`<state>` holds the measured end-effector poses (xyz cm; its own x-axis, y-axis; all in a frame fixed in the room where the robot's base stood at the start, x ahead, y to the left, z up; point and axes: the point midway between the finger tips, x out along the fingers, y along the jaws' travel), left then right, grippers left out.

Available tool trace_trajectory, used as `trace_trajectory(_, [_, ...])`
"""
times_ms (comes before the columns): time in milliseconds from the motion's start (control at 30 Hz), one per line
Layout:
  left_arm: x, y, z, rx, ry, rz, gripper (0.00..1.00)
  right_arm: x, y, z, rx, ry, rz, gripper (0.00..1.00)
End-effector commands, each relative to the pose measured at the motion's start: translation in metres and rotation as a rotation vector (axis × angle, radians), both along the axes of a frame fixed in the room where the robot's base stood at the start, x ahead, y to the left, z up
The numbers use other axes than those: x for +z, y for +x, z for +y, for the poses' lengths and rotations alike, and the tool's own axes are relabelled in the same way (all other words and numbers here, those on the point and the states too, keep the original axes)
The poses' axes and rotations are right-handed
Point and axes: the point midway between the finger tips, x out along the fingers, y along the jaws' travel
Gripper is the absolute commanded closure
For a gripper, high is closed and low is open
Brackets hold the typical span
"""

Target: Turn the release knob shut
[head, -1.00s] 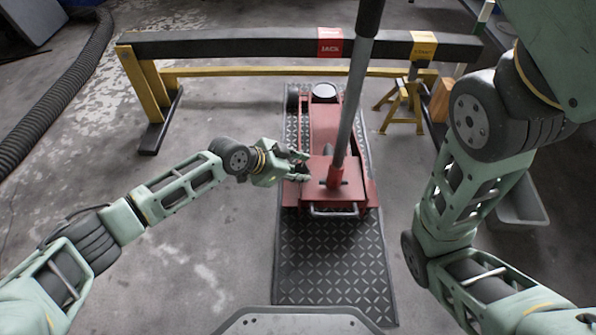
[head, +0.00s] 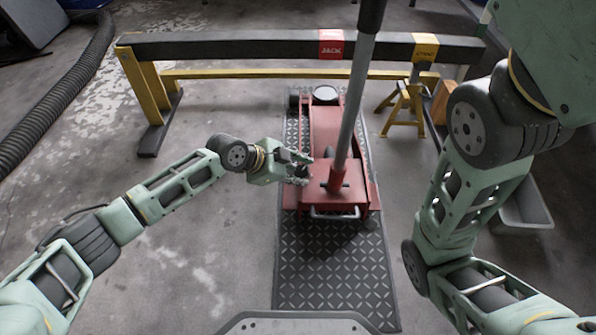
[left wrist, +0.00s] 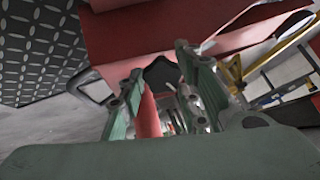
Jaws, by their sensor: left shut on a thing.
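The red floor jack (head: 323,128) stands on the mat, with its long grey handle (head: 358,95) rising from a red socket. My left gripper (head: 302,168) is at the left side of the jack's body, near the handle's base. In the left wrist view, a dark knob, which I take for the release knob (left wrist: 161,72), sits between the fingertips of the left gripper (left wrist: 158,82), against the red metal. The fingers are shut on it and hide part of it. In the head view, the fingers cover the knob. My right arm is at the right; its gripper is out of view.
A dark beam with a red JACK label (head: 330,43) spans the back on yellow legs. A yellow stand (head: 405,108) is behind the jack at right. A grey tray (head: 524,205) lies at right. The diamond-patterned mat (head: 330,270) is bare in front.

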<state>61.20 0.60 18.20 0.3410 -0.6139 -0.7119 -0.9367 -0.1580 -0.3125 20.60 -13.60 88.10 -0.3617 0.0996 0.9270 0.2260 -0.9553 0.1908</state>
Motion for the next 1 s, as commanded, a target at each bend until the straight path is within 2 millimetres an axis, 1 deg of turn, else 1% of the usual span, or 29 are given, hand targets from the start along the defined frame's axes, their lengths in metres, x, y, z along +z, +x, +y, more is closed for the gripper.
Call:
trace_trajectory(33, [-0.001, -0.005, -0.007, -0.012, -0.007, 0.008, 0.95, 0.000, 0.000, 0.000, 0.000, 0.000, 0.000, 0.60])
trace_trajectory(67, [-0.001, -0.005, -0.007, -0.012, -0.007, 0.008, 0.68, 0.000, 0.000, 0.000, 0.000, 0.000, 0.000, 0.60])
trace_trajectory(233, [0.000, -0.005, -0.006, -0.010, -0.006, 0.007, 0.53, 0.000, 0.000, 0.000, 0.000, 0.000, 0.000, 0.60])
trace_trajectory(533, [0.000, -0.002, -0.002, -0.003, -0.002, 0.003, 0.53, 0.000, 0.001, -0.001, 0.002, 0.004, 0.003, 0.60])
trace_trajectory(633, [0.004, -0.003, 0.003, -0.002, -0.002, 0.001, 0.53, 0.000, 0.001, -0.001, 0.002, 0.003, 0.003, 0.60])
trace_trajectory(767, [0.018, -0.010, 0.015, -0.002, -0.002, 0.001, 0.53, 0.000, 0.000, 0.000, 0.000, 0.002, 0.002, 0.60])
trace_trajectory(1000, [0.056, -0.028, 0.046, -0.005, -0.002, 0.001, 0.53, 0.000, 0.000, 0.000, 0.000, 0.001, 0.000, 0.60])
